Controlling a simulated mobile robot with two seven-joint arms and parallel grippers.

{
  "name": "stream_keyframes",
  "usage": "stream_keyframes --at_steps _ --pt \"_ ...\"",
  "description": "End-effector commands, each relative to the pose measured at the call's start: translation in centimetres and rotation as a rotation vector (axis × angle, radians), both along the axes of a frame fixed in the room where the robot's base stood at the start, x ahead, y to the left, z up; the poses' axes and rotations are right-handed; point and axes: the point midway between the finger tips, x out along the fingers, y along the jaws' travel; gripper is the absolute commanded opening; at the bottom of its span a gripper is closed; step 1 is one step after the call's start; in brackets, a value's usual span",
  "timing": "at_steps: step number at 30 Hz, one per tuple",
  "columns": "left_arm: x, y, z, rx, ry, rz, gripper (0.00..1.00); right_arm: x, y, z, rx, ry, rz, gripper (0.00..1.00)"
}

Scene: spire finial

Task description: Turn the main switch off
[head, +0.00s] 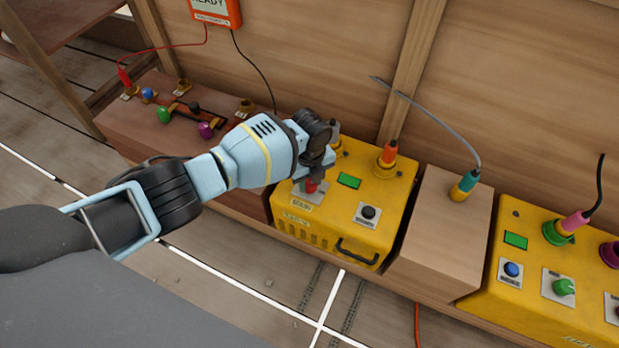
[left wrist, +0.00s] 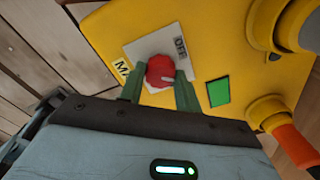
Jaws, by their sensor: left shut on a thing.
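The main switch is a red knob (left wrist: 160,72) on a pale plate (left wrist: 151,47) on the yellow box. My left gripper (head: 314,180) reaches over the box from the left. Its two green fingers are shut on the red knob, one on each side. In the head view the red knob (head: 311,187) shows only partly below the fingers. My right gripper is not in view.
The yellow box (head: 385,210) also has a green display (head: 348,181), a black button (head: 368,212) and an orange plug (head: 388,153). A wooden block (head: 445,215) and a second yellow box (head: 535,285) stand to the right. A wooden wall rises behind.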

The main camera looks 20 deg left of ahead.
Motion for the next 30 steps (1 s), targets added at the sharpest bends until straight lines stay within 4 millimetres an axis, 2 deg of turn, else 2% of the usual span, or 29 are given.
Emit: stream_keyframes --at_steps 15,22,30 --pt "0.0 0.0 0.1 0.001 0.0 0.45 0.1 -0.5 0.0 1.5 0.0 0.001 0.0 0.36" --pt "0.0 0.1 0.1 0.002 -0.001 0.574 0.1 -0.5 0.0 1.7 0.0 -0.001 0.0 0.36" --pt "0.0 0.1 0.0 0.003 -0.002 0.639 0.1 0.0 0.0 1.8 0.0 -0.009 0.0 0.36"
